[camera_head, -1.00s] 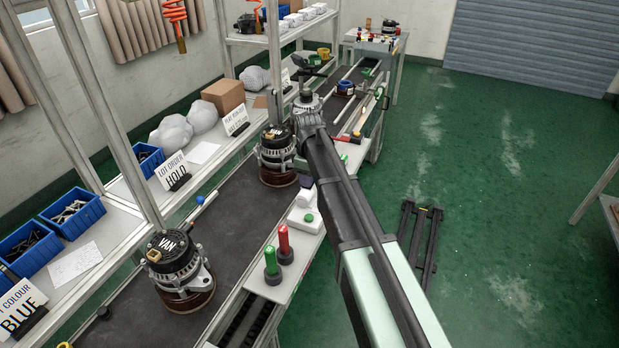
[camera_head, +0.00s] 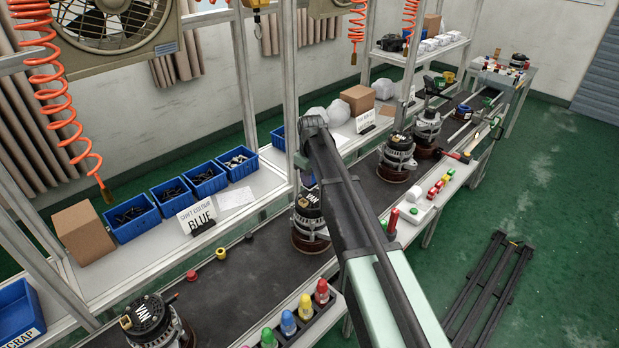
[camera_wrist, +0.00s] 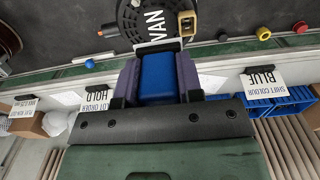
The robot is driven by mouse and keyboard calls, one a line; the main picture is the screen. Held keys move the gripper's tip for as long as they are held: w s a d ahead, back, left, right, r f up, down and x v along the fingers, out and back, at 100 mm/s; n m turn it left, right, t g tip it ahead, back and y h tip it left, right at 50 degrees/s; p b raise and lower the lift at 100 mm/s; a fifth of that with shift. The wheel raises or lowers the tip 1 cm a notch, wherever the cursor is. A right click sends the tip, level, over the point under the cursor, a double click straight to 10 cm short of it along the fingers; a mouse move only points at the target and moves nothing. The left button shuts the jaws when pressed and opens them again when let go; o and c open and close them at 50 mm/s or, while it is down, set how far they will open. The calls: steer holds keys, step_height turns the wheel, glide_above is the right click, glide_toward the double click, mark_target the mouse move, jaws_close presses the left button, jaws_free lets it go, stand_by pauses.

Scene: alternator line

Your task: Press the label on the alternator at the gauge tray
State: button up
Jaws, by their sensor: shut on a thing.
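My gripper (camera_wrist: 160,78) is shut on a blue block (camera_wrist: 158,72) in the wrist view. In the head view my arm hides the gripper and partly covers what looks like the same alternator (camera_head: 308,228) on the belt. Another VAN alternator (camera_head: 150,318) stands at the near left, and two more (camera_head: 398,152) (camera_head: 428,126) stand farther back on brown round bases. I cannot tell which base is the gauge tray.
Blue bins (camera_head: 132,217) and a SHIFT COLOUR BLUE sign (camera_head: 197,215) line the left shelf. A red button (camera_head: 192,275) and yellow knob (camera_head: 221,253) sit along the dark belt (camera_head: 250,275). Coloured bottles (camera_head: 305,306) stand at the front edge. The green floor at right holds a dark rack (camera_head: 487,290).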

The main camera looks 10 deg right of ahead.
mark_target(312, 199)
steer(key=shift+w+d, duration=0.15)
steer(key=shift+d, duration=0.2)
step_height(312, 199, down, 5)
steer(key=b, duration=0.4)
steer(key=shift+a+b, duration=0.1)
steer(key=shift+b, duration=0.3)
steer(key=shift+f+b, duration=0.55)
steer(key=shift+b, duration=0.05)
stand_by(0.5)
stand_by(1.2)
step_height(312, 199, up, 7)
steer(key=p, duration=0.7)
steer(key=shift+r, duration=0.1)
